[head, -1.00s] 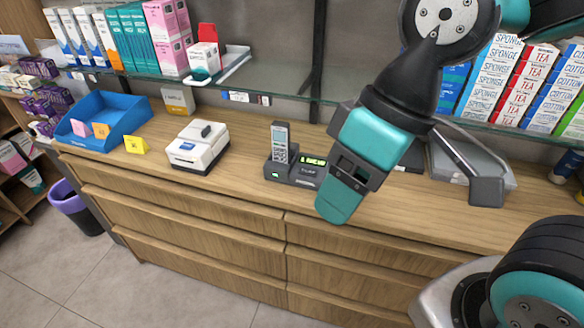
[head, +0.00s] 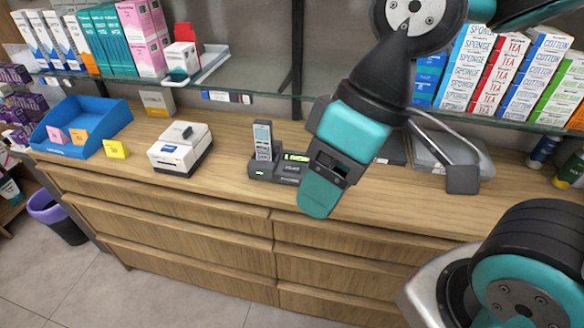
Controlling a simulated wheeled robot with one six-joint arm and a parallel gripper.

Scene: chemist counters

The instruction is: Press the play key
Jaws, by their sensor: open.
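A dark grey phone base (head: 282,174) stands on the wooden counter, with a grey handset (head: 262,141) upright in its left part. A lit green display (head: 296,157) shows on its right part, above a small label too small to read. A small green mark shows at its front left. I cannot tell the play key apart at this size. My gripper (head: 317,198), with teal fingers, hangs just right of the base, pointing down and slightly left, above the counter's front. It is open, with nothing seen between the fingers. It hides the counter behind it and may overlap the base's right edge.
A white printer-like device (head: 180,149) stands left of the phone, and a blue tray (head: 81,125) with small cards lies farther left. A grey device (head: 448,160) sits to the right. A glass shelf (head: 255,93) with boxes runs above the counter. Drawers fill the front.

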